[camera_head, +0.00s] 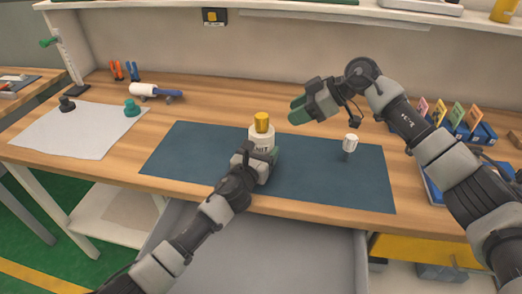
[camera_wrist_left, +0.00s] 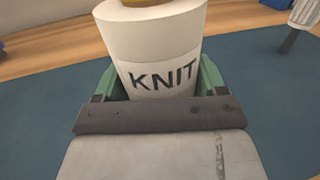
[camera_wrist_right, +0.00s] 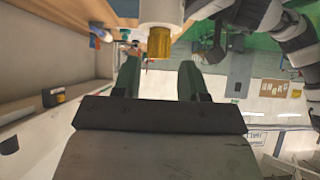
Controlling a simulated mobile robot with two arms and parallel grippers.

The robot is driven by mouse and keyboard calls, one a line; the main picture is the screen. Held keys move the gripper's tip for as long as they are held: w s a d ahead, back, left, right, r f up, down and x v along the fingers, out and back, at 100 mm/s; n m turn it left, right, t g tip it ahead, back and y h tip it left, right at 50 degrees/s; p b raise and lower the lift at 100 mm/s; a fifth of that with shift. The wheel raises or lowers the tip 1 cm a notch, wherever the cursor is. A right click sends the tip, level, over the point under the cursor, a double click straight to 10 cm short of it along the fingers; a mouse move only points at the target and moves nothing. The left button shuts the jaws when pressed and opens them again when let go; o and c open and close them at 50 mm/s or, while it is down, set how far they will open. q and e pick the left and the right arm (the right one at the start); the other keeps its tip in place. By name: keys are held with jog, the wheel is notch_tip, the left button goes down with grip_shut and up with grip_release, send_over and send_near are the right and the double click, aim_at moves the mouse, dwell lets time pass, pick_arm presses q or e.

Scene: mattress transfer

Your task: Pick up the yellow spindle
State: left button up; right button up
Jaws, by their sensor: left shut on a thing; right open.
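A white bottle-like body (camera_head: 261,138) marked KNIT stands upright over the blue mat, with a yellow cylinder (camera_head: 262,122) on top, the only yellow piece here that fits the spindle. My left gripper (camera_head: 262,162) is shut around the white body's lower part; its green fingers flank the body (camera_wrist_left: 155,50) in the left wrist view. My right gripper (camera_head: 297,111) is open and empty, just right of the yellow cylinder, its fingers pointing left. In the right wrist view the picture is inverted, and the yellow cylinder (camera_wrist_right: 159,42) shows beyond and between the fingertips (camera_wrist_right: 157,68), apart from them.
A small white-topped piece (camera_head: 350,144) stands on the blue mat (camera_head: 190,152) at right. A white sheet (camera_head: 75,128) with a black and a green piece lies left. A blue-and-white tool (camera_head: 155,92) lies behind it. Blue bins (camera_head: 480,135) with coloured cards stand at right.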

jog(key=shift+o, duration=1.8)
jog(key=shift+s+a+r+n+h, duration=0.2)
jog(key=shift+a+n+h, duration=0.25)
jog(key=shift+n, duration=0.65)
jog(key=n+t+h, duration=0.2)
jog(key=n+h, duration=0.6)
jog(key=n, duration=1.4)
send_near(263, 117)
jog(key=shift+n+y, duration=0.25)
jog(key=shift+n, duration=0.05)
jog(key=x, duration=0.6)
jog(key=shift+w+d+r, duration=0.1)
jog(key=shift+w+r, duration=0.05)
jog(key=shift+w, duration=0.15)
jog(key=shift+s+x, duration=0.15)
jog(key=shift+x, duration=1.15)
jog(key=shift+s+x, duration=0.1)
jog(key=shift+x, duration=1.2)
